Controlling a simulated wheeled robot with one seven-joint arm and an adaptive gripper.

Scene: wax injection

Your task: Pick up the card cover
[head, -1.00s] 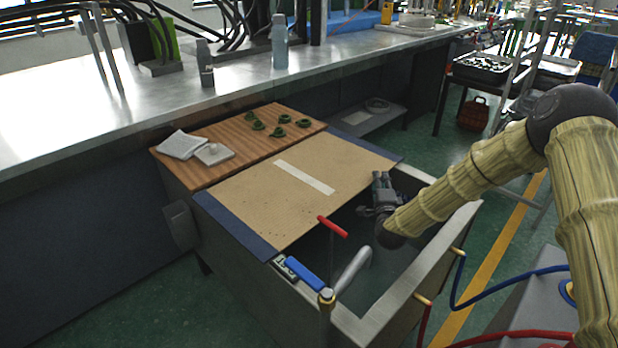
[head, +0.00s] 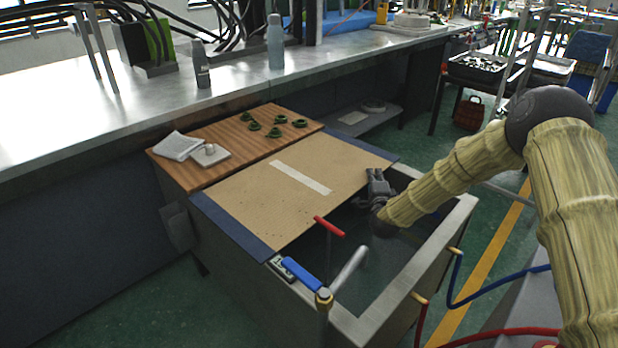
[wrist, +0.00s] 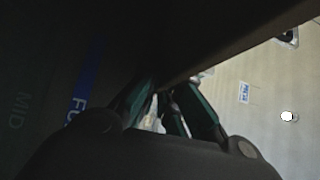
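The card cover (head: 257,206) is a flat tan board with a pale tape strip and dark blue end strips. In the head view it lies level over the left part of an open metal tank (head: 452,222). My gripper (head: 375,176) is at the cover's right edge, over the tank opening. In the wrist view a dark sheet, seemingly the cover's underside, hangs close over the gripper (wrist: 168,88). The two fingers reach toward its edge with a narrow gap between them. The tips are dark and partly hidden, so I cannot tell whether they grip the edge.
A wooden top (head: 200,177) with green pieces (head: 275,131) and a white notebook (head: 178,145) adjoins the cover's far side. A red-handled tap (head: 328,227) and a blue-handled valve (head: 302,274) stand at the tank's near side. A long metal bench (head: 150,112) runs behind.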

